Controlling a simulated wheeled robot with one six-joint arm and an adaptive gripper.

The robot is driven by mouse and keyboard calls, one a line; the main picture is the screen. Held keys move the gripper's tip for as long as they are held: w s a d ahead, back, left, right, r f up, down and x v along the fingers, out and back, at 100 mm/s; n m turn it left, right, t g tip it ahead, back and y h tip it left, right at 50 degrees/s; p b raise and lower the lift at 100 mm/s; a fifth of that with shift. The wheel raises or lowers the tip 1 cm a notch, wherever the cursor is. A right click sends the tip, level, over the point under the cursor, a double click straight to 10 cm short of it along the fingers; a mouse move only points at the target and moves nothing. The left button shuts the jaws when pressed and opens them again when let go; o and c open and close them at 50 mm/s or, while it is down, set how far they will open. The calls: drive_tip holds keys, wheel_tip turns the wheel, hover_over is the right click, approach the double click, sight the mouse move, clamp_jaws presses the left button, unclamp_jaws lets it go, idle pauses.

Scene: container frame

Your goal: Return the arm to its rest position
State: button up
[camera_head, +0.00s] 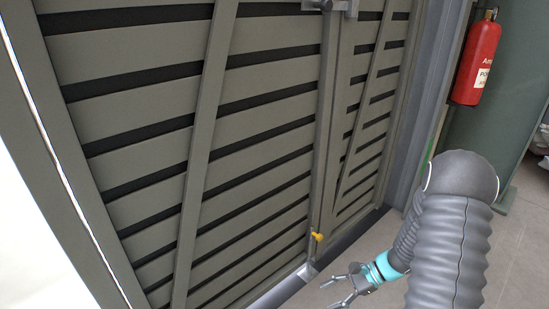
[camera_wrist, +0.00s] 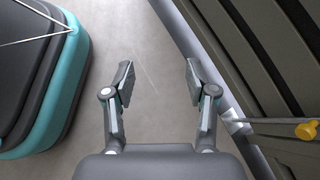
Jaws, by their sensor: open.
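My gripper (camera_head: 342,292) is at the lower right of the head view, low in front of the slatted grey gate (camera_head: 250,130). In the wrist view my gripper (camera_wrist: 158,78) has its two fingers spread apart with only bare floor between them. It is open and empty. My grey ribbed arm reaches down from the right side of the head view. A small yellow knob (camera_head: 318,237) is on the gate's lower part, apart from the gripper. The knob also shows at the right edge of the wrist view (camera_wrist: 308,130).
A red fire extinguisher (camera_head: 475,62) hangs at the upper right. A metal latch (camera_head: 332,6) is at the gate's top. A dark sill (camera_head: 345,235) runs along the gate's foot. Grey floor (camera_wrist: 150,35) lies clear around the fingers; my base shows at left in the wrist view.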

drive_tip(key=s+r+n+t+h+p, duration=0.1)
drive_tip(key=s+r+n+t+h, duration=0.1)
drive_tip(key=s+r, duration=0.4)
drive_tip(key=s+r+n+t+h+p, duration=0.1)
drive_tip(key=s+r+n+h, duration=0.4)
drive_tip(key=r, duration=1.2)
drive_tip(key=s+r+n+t+h, duration=0.3)
drive_tip(key=s+r+n, duration=0.3)
drive_tip(key=r, duration=0.5)
drive_tip(key=shift+s+a+r+n+t+h+p, duration=0.15)
drive_tip(key=shift+s+a+n+t+h+p, duration=0.3)
drive_tip(key=shift+n, duration=0.25)
drive_tip(key=shift+w, duration=0.1)
